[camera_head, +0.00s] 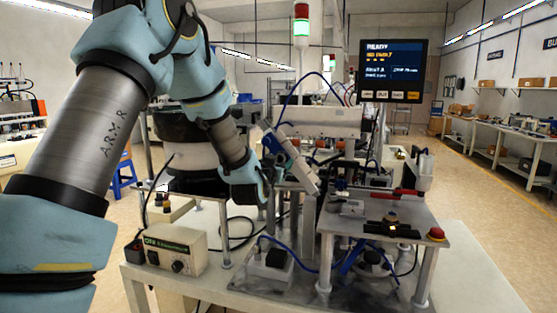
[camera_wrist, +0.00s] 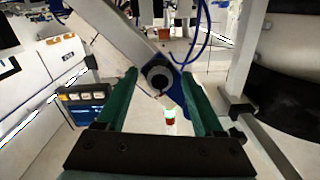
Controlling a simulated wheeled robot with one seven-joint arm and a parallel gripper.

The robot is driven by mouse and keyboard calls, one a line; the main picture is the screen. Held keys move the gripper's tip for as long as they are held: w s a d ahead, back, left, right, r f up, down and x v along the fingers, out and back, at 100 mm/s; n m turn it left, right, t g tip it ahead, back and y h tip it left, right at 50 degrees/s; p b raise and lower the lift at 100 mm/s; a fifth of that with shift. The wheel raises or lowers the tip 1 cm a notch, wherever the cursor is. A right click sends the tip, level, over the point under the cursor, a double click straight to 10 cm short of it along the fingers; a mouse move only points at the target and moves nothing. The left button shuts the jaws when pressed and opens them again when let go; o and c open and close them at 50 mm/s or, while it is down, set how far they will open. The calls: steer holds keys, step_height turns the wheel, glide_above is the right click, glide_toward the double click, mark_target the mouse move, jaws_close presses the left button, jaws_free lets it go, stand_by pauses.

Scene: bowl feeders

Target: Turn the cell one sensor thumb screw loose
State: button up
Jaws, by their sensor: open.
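A round black knob, which looks like the sensor thumb screw (camera_wrist: 158,76), sits on the end of a pale sensor bracket (camera_wrist: 112,38) with blue parts, in the wrist view. My gripper (camera_wrist: 157,88) is open, with one green finger on each side of the knob in the picture. I see gaps between knob and fingers; how deep it sits between them I cannot tell. In the head view the pale and blue bracket (camera_head: 291,158) slants beside the end of my arm. The knob and my fingertips are hard to make out there.
A bowl feeder (camera_head: 190,150) stands behind my arm. A controller box (camera_head: 175,250) sits at the table's front left. The small raised platform (camera_head: 385,226) with a red button (camera_head: 436,233) is at right. A lit screen (camera_head: 392,70) reads READY. Blue hoses loop near the bracket.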

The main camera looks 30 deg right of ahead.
steer(key=shift+c, duration=0.2)
jaws_close()
stand_by(0.3)
steer(key=shift+b, duration=0.35)
steer(key=n+b, duration=0.1)
steer(key=b, duration=0.1)
steer(key=n+b, duration=0.1)
steer(key=b, duration=0.1)
steer(key=shift+f+n, duration=0.3)
steer(key=n+b, duration=0.4)
steer(key=b, duration=0.2)
steer(key=n+b, duration=0.5)
steer(key=b, duration=0.1)
steer(key=shift+r+n, duration=0.1)
steer(key=shift+n, duration=0.3)
steer(key=n+b, duration=0.1)
steer(key=b, duration=0.1)
steer(key=n+b, duration=0.2)
steer(key=shift+r+n, duration=0.25)
steer(key=shift+n, duration=0.05)
